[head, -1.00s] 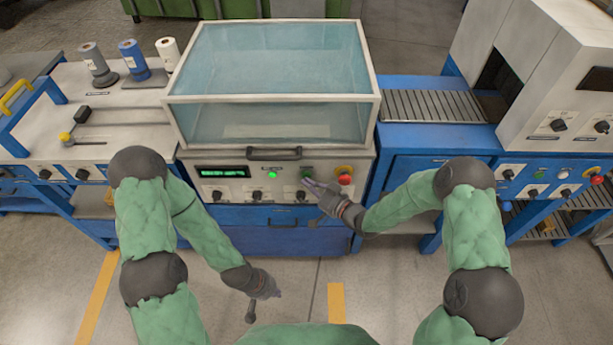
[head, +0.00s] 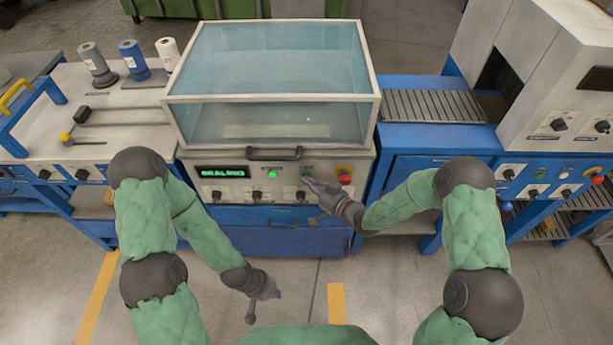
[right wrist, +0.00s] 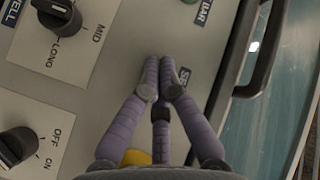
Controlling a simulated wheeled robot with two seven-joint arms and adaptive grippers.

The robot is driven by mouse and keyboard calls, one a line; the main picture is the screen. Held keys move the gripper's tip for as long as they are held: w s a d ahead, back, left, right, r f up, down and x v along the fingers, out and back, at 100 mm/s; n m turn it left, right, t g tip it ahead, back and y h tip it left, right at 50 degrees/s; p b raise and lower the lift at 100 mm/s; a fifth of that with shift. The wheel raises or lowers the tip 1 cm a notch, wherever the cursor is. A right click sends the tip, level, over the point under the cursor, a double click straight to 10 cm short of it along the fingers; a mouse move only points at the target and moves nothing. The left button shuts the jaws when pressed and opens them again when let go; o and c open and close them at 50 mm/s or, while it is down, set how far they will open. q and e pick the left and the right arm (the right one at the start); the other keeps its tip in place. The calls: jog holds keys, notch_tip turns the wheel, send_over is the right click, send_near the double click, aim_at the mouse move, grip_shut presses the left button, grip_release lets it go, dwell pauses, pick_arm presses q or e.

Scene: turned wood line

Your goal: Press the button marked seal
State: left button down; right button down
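The sealing machine (head: 225,165) stands in front of me with its control panel facing me. Its display (head: 222,171) shows green text that reads like SEALING. My right gripper (head: 308,182) is shut, its fingertips at the panel by the button (head: 307,170) left of the red one. In the right wrist view, the purple fingertips (right wrist: 162,88) are together over a label (right wrist: 184,75) starting SE; the button there is covered, and I cannot tell whether they touch it. My left gripper (head: 268,290) hangs low over the floor, apart from the machine; its fingers are too small to judge.
A lit green button (head: 272,174) and a red button with a yellow surround (head: 345,174) flank the right gripper. Several black knobs (right wrist: 60,15) line the panel. A handle (head: 274,154) juts out below the clear lid. A roller conveyor (head: 435,105) is to the right.

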jog(key=shift+s, duration=0.75)
jog(key=shift+s, duration=0.1)
jog(key=s+p, duration=0.1)
jog(key=s, duration=0.3)
jog(key=shift+s, duration=0.4)
dwell(0.5)
